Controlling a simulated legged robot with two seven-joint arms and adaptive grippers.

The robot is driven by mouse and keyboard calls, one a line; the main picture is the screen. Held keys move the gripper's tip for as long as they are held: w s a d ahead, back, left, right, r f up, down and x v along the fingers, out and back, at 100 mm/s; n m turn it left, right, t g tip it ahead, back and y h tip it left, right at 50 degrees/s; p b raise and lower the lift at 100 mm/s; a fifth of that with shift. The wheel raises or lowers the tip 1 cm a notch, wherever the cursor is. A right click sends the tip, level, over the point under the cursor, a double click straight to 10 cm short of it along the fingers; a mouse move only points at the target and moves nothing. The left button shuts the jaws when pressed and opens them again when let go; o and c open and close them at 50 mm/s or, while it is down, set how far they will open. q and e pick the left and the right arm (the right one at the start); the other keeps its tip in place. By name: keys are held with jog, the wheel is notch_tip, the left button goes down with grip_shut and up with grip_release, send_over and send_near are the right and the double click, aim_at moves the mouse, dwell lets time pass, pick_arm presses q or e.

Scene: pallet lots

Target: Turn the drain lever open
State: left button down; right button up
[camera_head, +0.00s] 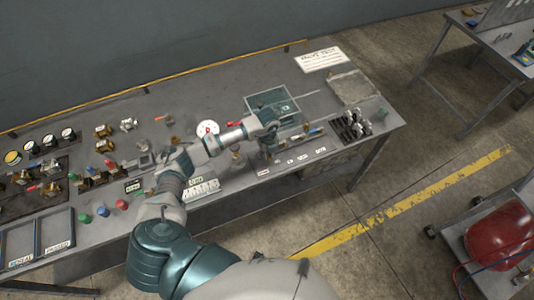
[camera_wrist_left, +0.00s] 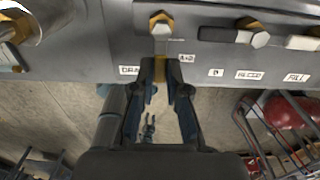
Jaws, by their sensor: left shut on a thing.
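The left gripper (camera_head: 270,138) reaches over the front edge of the bench, just in front of the teal tank (camera_head: 272,100). In the left wrist view the fingers (camera_wrist_left: 160,72) are closed around a small yellowish piece, which looks like the drain lever (camera_wrist_left: 160,66). It is mostly hidden by the fingers. A label starting "DRA" (camera_wrist_left: 129,70) is just left of the fingers. Above them is a brass fitting with a pale end (camera_wrist_left: 160,24). The lever's angle is hard to tell. My right gripper is in neither view.
Other valve handles (camera_wrist_left: 248,33) lie right of the gripper, above more labels (camera_wrist_left: 249,75). A red tank (camera_head: 500,235) stands on a cart.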

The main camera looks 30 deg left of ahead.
pick_arm(q)
jog(key=shift+w+r, duration=0.2)
jog(key=c, duration=1.2)
grip_release()
jog(key=shift+f, duration=0.15)
jog(key=shift+s, duration=0.1)
notch_tip(320, 180, up, 12)
jog(key=shift+a+f, duration=0.1)
